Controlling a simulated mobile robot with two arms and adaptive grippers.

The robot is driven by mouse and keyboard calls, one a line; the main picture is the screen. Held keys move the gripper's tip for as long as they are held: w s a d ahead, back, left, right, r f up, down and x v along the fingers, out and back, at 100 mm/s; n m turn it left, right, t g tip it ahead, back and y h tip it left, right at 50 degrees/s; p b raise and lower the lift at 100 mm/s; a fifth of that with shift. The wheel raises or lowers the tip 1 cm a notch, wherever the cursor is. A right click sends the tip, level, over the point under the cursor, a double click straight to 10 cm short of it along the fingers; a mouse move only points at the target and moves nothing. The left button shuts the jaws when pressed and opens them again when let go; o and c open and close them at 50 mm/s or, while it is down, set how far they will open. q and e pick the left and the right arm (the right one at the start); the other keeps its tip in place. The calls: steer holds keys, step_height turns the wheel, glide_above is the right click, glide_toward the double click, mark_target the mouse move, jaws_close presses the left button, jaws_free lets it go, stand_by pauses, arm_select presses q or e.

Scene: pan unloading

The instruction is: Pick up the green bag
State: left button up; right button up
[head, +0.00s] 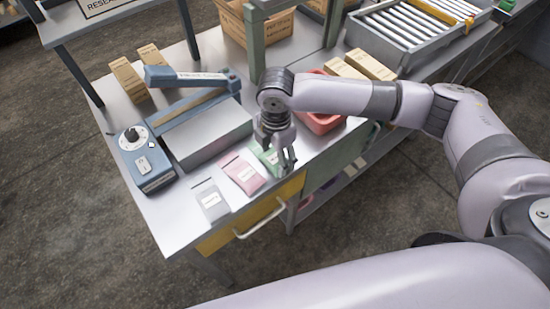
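The green bag (268,158) lies flat on the metal table, at the right end of a row of small bags. It is partly hidden under my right gripper (278,158). My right gripper points down over the bag, with its fingers apart on either side of the bag's visible part. I cannot tell whether the fingers touch the bag. My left gripper is not in view.
A pink bag (243,174) and a grey bag (210,200) lie left of the green one. A sealing machine (210,135) with a blue control box (146,160) stands behind them. A red bin (322,122) and cardboard boxes (370,64) are to the right.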

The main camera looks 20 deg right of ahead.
steer(key=c, duration=0.6)
steer(key=shift+c, duration=0.2)
